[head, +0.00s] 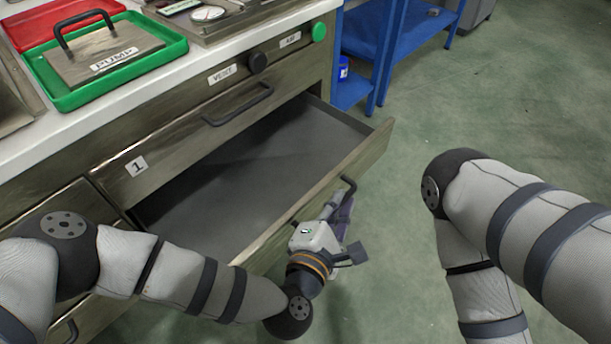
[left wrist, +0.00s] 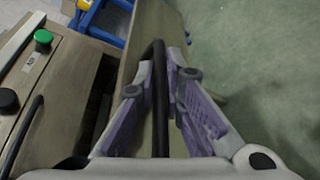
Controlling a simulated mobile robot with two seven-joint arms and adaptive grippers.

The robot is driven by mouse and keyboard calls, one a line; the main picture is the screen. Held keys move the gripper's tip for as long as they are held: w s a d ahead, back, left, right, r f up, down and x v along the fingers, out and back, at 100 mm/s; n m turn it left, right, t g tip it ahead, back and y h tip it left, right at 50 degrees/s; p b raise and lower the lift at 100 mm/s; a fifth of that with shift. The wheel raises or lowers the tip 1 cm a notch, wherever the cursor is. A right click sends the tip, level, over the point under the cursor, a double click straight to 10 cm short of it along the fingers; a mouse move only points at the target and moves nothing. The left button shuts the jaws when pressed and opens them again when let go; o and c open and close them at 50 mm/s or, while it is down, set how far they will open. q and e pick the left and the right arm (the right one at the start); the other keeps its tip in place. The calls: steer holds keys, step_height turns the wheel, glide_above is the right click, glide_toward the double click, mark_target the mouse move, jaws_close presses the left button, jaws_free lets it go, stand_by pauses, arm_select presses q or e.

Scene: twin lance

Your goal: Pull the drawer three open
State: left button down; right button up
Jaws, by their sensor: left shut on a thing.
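A wide metal drawer (head: 376,148) stands pulled out from the cabinet, below the front marked 1. Its grey inside looks empty, and no number shows on it. My left gripper (head: 340,207) is at the outer side of its front panel, shut on the dark bar handle (head: 349,186). In the left wrist view the handle (left wrist: 160,115) runs between the purple-padded fingers of my left gripper (left wrist: 171,85). My right arm hangs at the right of the head view; its gripper is out of the picture.
The front marked 1 (head: 136,166) is closed above the open drawer. The white worktop carries a green tray (head: 176,47) with a PUMP plate (head: 110,52) and a red tray (head: 30,27). A blue frame (head: 356,92) stands behind. Green floor at right is clear.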

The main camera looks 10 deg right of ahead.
arm_select(q)
steer(key=s+d, duration=0.4)
steer(key=s, duration=0.1)
steer(key=shift+s, duration=0.2)
steer(key=c, duration=1.7)
jaws_free()
steer(key=v, duration=1.2)
steer(key=shift+r, duration=0.1)
